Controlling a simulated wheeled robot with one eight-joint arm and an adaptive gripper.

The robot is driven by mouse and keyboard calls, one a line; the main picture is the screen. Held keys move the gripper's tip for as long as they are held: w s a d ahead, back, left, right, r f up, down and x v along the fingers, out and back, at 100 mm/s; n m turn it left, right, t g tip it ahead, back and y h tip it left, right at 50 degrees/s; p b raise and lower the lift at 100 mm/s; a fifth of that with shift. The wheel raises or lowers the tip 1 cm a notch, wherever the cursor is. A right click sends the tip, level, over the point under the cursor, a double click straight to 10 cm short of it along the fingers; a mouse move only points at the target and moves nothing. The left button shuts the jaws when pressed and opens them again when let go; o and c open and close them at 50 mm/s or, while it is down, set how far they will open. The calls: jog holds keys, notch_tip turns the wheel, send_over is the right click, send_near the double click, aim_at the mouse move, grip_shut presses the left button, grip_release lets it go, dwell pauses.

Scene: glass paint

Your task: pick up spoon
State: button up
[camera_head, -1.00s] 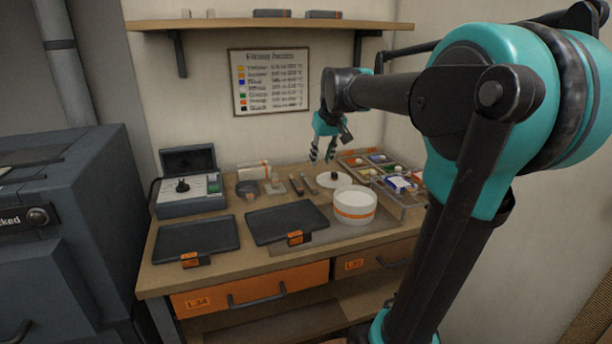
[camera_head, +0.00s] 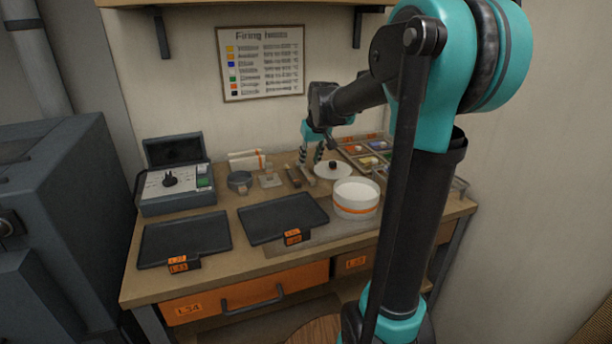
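My gripper (camera_head: 310,158) hangs fingers-down over the back of the workbench, left of the round white lid with a dark knob (camera_head: 332,169). Its two fingers stand apart, and nothing shows between them. A thin dark tool (camera_head: 293,176) lies on the bench just below and left of the fingertips. Another narrow tool (camera_head: 308,174) lies beside it, close under the fingers. Both are too small to tell whether either is the spoon. I cannot tell whether the fingertips touch anything.
A white tub with an orange band (camera_head: 356,198) stands right of two black trays (camera_head: 185,240) (camera_head: 283,218). A divided paint box (camera_head: 372,158) is behind my arm. A control box (camera_head: 175,186) stands at the left. A wall shelf (camera_head: 290,3) is above.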

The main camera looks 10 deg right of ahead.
aim_at(307, 174)
jog(key=shift+x, duration=3.6)
jog(key=shift+d+r, duration=0.1)
jog(key=shift+d, duration=0.05)
grip_shut()
